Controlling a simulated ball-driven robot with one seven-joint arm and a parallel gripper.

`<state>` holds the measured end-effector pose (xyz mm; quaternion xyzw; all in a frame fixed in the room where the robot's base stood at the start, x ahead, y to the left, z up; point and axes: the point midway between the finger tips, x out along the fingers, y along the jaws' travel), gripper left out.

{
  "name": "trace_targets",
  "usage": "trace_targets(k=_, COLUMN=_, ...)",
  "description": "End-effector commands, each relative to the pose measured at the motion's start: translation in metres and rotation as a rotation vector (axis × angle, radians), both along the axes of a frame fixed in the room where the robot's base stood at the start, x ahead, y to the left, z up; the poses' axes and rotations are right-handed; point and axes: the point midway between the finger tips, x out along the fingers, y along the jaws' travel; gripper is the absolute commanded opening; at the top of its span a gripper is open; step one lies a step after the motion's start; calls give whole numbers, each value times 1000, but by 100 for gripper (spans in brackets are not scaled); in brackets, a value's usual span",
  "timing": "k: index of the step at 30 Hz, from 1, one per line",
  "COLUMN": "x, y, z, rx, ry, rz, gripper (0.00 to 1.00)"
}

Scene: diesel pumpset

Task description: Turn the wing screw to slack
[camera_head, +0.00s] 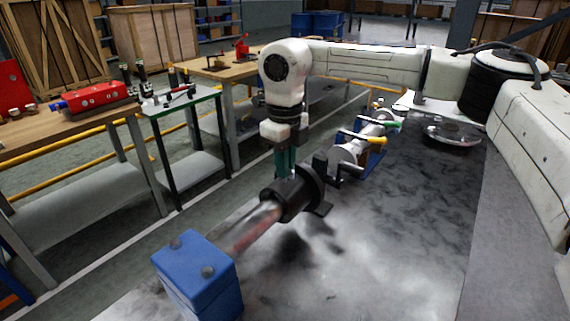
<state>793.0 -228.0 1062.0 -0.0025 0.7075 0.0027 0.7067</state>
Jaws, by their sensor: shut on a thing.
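My gripper (285,170) points straight down from the white arm, its green fingers shut at the top of a black round clamp body (293,198) on the metal bench. The fingers close on the small wing screw there. The screw itself is hidden by the fingers, so I cannot tell its angle. A shiny, reddish metal shaft (254,229) runs from the clamp body towards a blue block (199,275) at the front left.
Behind the clamp, a silver and blue assembly (359,150) has yellow- and green-ended handles. A round metal part (452,133) lies at the back right. The bench top (370,240) is clear at the front right. Side tables with red tools (95,97) stand at the left.

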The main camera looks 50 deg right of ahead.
Motion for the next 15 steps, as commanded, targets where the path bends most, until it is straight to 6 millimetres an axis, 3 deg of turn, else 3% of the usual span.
trace_targets(k=15, x=2, y=0, z=2, rx=-2, ry=-6, rz=489, gripper=0)
